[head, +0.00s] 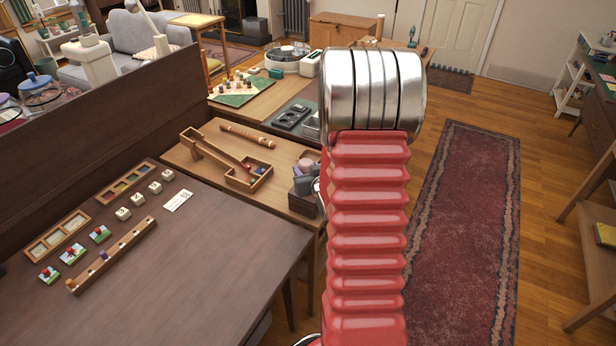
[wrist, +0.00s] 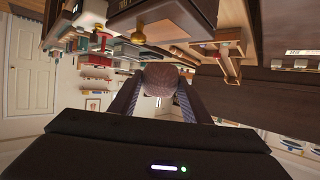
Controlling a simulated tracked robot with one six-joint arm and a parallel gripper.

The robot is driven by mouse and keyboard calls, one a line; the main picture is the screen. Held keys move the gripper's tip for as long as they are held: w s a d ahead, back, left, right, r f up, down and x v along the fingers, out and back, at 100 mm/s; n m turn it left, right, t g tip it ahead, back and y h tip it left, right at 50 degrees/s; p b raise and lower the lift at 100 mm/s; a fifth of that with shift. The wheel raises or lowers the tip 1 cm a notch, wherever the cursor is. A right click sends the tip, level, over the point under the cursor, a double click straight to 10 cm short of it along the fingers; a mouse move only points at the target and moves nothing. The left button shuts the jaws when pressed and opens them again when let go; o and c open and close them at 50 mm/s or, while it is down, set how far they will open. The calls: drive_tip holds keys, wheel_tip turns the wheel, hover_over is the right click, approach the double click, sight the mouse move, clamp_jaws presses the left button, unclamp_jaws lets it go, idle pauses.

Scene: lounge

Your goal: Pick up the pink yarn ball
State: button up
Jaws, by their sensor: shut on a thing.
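In the wrist view, the pink yarn ball (wrist: 160,76) looks dusky pink and round, with a darker, shaded side. It sits between the two dark fingers of my gripper (wrist: 159,86), near their tips. My gripper is shut on it. The wrist picture is turned over, with furniture hanging from the top. In the head view my red, ribbed arm fills the middle, and neither the gripper nor the ball can be made out there.
A dark table (head: 190,260) at left bears small trays and blocks. A red rug (head: 465,220) lies on open floor at right.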

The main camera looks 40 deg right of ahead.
sight(307, 166)
drive_tip(key=shift+r, duration=3.05)
